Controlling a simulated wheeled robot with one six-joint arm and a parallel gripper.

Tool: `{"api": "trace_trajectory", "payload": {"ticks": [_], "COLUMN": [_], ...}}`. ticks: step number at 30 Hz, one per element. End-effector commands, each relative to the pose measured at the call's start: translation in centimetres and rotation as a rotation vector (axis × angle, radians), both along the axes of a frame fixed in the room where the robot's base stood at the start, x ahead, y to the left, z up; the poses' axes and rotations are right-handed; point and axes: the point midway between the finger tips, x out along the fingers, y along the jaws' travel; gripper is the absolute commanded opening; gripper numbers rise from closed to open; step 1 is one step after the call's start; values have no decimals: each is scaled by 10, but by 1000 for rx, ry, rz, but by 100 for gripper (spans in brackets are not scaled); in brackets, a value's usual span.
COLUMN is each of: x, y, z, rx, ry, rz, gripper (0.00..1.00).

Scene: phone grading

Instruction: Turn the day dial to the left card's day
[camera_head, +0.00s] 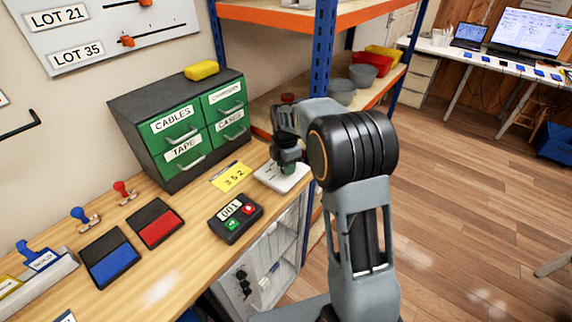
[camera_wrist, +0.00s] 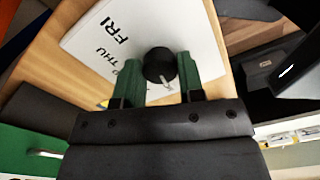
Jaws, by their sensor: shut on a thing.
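The day dial is a white plate (camera_head: 270,183) at the bench's right end; the wrist view also shows the plate (camera_wrist: 90,45). FRI and THU are readable there, with another label partly hidden by a finger. Its black knob (camera_wrist: 158,64) has a pale pointer mark facing my gripper's palm, away from FRI. My gripper (camera_wrist: 163,76) has its green fingers shut on the knob from both sides; in the head view the gripper (camera_head: 288,165) is over the plate. I cannot tell which card is the left card; a yellow card (camera_head: 231,177) reads 3 5 2.
Beside the plate are a black counter box (camera_head: 236,218) and green drawers (camera_head: 188,125). Red (camera_head: 154,224) and blue (camera_head: 109,257) pads, two stamps, and a holder (camera_head: 38,275) with cards stand left. Shelving (camera_head: 322,60) rises behind my arm. Floor at right is clear.

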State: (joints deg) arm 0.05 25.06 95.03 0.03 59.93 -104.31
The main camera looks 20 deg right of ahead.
Motion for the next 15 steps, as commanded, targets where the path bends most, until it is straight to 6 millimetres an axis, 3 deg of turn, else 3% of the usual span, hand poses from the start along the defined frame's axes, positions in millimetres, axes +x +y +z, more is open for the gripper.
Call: {"api": "trace_trajectory", "payload": {"ticks": [10,11,15], "x": [0,0,0], "y": [0,0,0], "z": [1,1,0], "rx": [0,0,-1], "ry": [-2,-2,-1], "rz": [4,4,3], "gripper": [12,39,52]}}
